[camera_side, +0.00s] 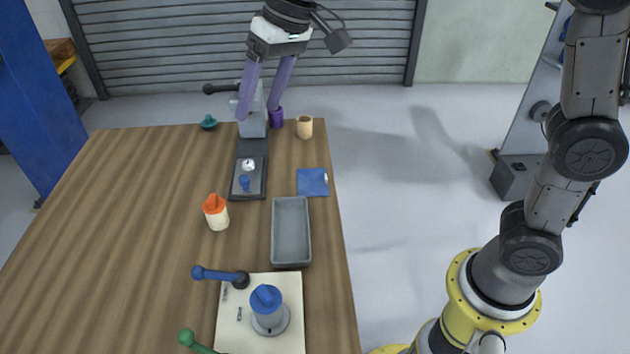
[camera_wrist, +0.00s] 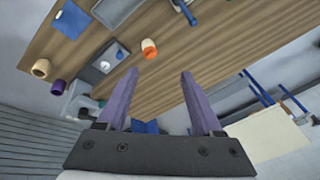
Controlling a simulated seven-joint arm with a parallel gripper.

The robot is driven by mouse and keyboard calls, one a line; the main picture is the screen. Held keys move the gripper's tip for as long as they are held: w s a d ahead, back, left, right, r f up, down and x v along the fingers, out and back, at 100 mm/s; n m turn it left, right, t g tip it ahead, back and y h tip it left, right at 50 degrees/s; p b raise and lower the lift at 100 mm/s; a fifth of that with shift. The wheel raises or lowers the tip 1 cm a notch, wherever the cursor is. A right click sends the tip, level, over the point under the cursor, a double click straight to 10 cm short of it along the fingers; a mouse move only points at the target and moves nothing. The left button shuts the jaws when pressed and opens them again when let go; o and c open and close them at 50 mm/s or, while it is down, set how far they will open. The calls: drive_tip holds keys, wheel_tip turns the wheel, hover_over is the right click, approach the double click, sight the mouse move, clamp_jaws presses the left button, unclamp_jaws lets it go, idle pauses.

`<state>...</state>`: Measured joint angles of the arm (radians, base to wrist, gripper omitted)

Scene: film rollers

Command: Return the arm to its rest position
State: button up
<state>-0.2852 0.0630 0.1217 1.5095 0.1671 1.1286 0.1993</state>
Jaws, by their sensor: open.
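My gripper (camera_side: 262,97) hangs above the far end of the wooden table, in front of the roller shutter. Its two purple fingers are apart with nothing between them. In the wrist view the gripper (camera_wrist: 158,75) also shows open and empty, with the table tilted beyond the fingertips. In the side view the fingers overlap part of a grey device (camera_side: 252,125) at the table's far edge, so part of that device is hidden. I cannot tell the exact gap between fingers and device.
The table's left part is clear.

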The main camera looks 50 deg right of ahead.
drive_tip(key=s+d+r+m+t+h, duration=0.1)
drive_tip(key=s+d+r+t, duration=0.15)
drive_tip(key=s+d, duration=1.1)
drive_tip(key=s+d+f+h, duration=0.1)
drive_tip(key=s+d+f, duration=0.1)
drive_tip(key=s+f, duration=0.8)
drive_tip(key=shift+s+n+h, duration=0.3)
drive_tip(key=shift+s, duration=0.15)
